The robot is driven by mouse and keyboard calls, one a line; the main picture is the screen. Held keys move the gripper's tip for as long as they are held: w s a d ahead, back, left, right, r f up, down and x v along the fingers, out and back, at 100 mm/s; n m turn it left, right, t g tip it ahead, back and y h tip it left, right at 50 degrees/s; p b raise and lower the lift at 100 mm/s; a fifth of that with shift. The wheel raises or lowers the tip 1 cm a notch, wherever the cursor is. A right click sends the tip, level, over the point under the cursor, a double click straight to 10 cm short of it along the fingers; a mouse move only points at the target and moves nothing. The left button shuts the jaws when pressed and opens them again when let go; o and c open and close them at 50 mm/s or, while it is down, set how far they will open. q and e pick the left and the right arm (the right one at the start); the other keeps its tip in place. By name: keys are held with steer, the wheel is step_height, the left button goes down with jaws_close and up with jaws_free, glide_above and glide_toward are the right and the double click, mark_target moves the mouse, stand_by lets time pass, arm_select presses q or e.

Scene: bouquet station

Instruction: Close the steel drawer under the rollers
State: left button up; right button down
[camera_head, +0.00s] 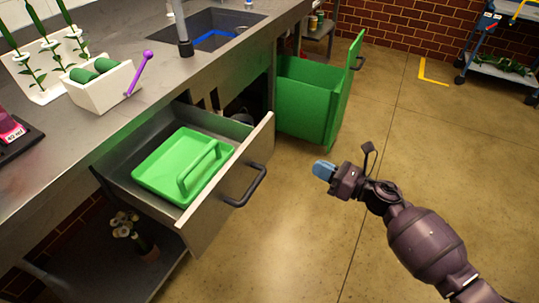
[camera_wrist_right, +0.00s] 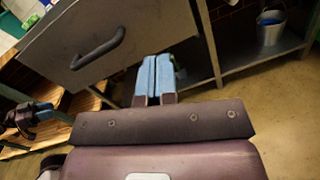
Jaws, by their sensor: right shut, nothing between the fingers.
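The steel drawer (camera_head: 216,211) stands pulled out from under the counter, with a green carry tray (camera_head: 157,172) inside. Its dark bar handle (camera_head: 250,187) is on the front panel. The drawer front also shows in the right wrist view (camera_wrist_right: 140,32), at upper left. My right gripper (camera_head: 322,169) is shut and empty, out in front of the drawer and to the right of the handle, apart from it. Its blue fingers (camera_wrist_right: 156,76) are together in the wrist view. A dark part with blue tips at the wrist view's left edge looks like my left gripper (camera_wrist_right: 42,107); its jaw state is unclear.
Above the drawer, the counter (camera_head: 185,75) holds a white box (camera_head: 107,94) with green rolls and a purple stick. A green bin (camera_head: 305,100) is pulled out beyond the drawer. Flowers stand on the shelf below. The floor (camera_head: 300,235) before the drawer is clear.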

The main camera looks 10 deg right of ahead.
steer(key=s+n+g, duration=0.1)
steer(key=n, duration=0.3)
glide_toward(262, 152)
steer(key=shift+y, duration=0.4)
steer(key=x, duration=0.6)
steer(key=shift+w+a+f, duration=0.2)
steer(key=shift+w+f, duration=0.15)
steer(key=shift+w+a, duration=0.25)
steer(key=shift+a, duration=0.05)
steer(key=shift+a, duration=0.1)
